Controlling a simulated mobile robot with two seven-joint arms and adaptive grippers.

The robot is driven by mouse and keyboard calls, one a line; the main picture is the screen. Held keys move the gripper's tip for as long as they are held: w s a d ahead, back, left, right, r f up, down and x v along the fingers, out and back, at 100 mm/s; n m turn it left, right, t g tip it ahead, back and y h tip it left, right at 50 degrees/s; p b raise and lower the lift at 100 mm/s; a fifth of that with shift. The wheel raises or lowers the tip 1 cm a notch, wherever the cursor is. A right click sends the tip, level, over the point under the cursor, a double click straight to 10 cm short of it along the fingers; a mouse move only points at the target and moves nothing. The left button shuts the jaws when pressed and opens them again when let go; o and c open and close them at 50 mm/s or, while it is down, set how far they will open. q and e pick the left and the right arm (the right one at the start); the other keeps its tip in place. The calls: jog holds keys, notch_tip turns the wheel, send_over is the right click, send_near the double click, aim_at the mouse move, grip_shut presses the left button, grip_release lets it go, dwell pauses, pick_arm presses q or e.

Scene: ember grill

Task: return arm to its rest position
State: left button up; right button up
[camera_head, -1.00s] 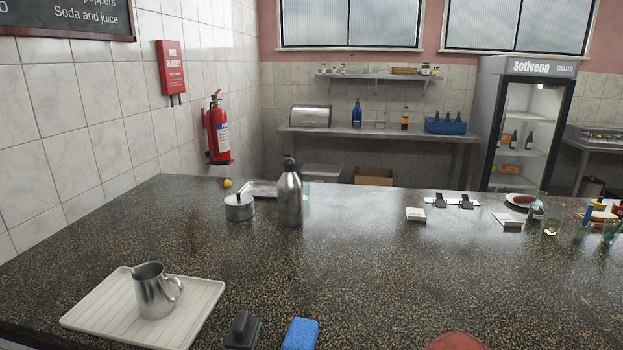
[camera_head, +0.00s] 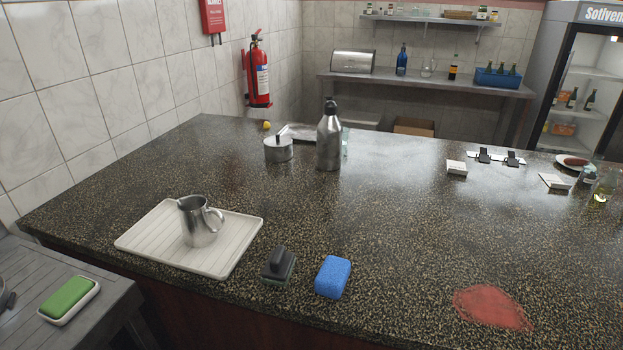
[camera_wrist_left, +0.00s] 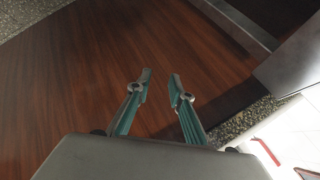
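My left gripper (camera_wrist_left: 160,88) shows in the left wrist view. Its two teal and grey fingers stand apart with nothing between them. Brown wood panelling (camera_wrist_left: 90,70) lies behind the fingers, with a strip of speckled stone at the lower right of them. Neither of my arms shows in the head view, and my right gripper is in no frame.
The dark speckled counter (camera_head: 390,220) holds a white tray (camera_head: 140,240) with a steel jug (camera_head: 200,225), a black-handled block (camera_head: 278,265), a blue sponge (camera_head: 332,277), a pot (camera_head: 279,150) and a steel flask (camera_head: 329,140). A green sponge (camera_head: 68,297) sits on a side table.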

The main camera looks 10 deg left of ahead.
pick_arm(q)
jog(key=d+f+n+t+h, duration=0.2)
jog(key=d+f+h, duration=0.3)
jog(key=d+f, duration=0.5)
jog(key=d, duration=0.2)
jog(key=shift+d+f+n+t+h, duration=0.15)
jog(key=shift+d+n+t+h, duration=0.15)
jog(key=shift+t+h, duration=0.1)
jog(key=shift+w, duration=0.1)
